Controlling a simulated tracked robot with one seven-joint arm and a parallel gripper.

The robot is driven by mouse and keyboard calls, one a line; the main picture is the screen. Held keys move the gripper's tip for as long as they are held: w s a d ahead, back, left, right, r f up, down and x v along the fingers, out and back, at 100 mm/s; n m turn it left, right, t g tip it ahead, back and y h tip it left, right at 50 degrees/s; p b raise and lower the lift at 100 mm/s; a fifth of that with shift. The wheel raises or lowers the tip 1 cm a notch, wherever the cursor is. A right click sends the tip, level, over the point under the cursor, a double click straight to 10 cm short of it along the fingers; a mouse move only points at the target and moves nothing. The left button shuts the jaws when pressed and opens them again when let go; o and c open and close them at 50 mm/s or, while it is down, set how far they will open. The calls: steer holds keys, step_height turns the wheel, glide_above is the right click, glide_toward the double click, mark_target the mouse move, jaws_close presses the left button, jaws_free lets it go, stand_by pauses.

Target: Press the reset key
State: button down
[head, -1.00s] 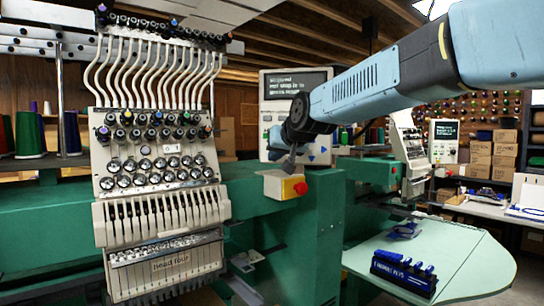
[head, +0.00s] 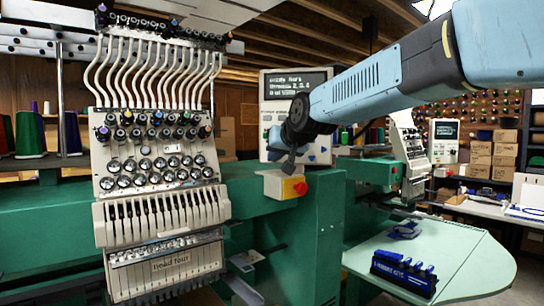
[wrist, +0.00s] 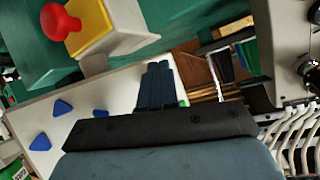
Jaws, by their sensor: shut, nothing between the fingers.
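The control panel (head: 265,122) stands behind the green machine beam, with a lit text screen (head: 297,84) at its top. Blue triangular keys show at its lower right (head: 323,150), and in the wrist view several blue triangles (wrist: 62,108) lie on its pale face. I cannot tell which key is reset; my arm hides part of the key area. My gripper (head: 289,166) is in front of the panel's lower part. In the wrist view its fingertips (wrist: 160,68) are together and empty, beside the panel's edge; I cannot tell whether they touch a key.
A red button (head: 300,188) on a yellow and white box sits just below my gripper, and shows in the wrist view (wrist: 60,22). The embroidery head (head: 160,180) with its thread tubes stands at left. A pale table (head: 450,260) holds a blue rack (head: 403,272).

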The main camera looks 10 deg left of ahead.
steer(key=shift+s, duration=0.4)
steer(key=shift+s, duration=0.15)
steer(key=s, duration=0.4)
steer(key=shift+s, duration=0.35)
stand_by(0.4)
steer(key=s+d+f+m+g+h, duration=0.1)
steer(key=s+d+f+h, duration=0.25)
steer(key=d, duration=0.75)
steer(key=s+d+f+m+h, duration=0.15)
steer(key=s+d+f, duration=0.35)
steer(key=d, duration=0.7)
steer(key=s+d+f+m+g+h, duration=0.1)
steer(key=s+d+f, duration=0.4)
steer(key=s+d, duration=0.2)
steer(key=s+d+f+m+g+h, duration=0.1)
steer(key=s+d+f+g, duration=0.1)
steer(key=s+d+f, duration=0.3)
steer(key=s+d, duration=0.3)
steer(key=shift+f, duration=0.25)
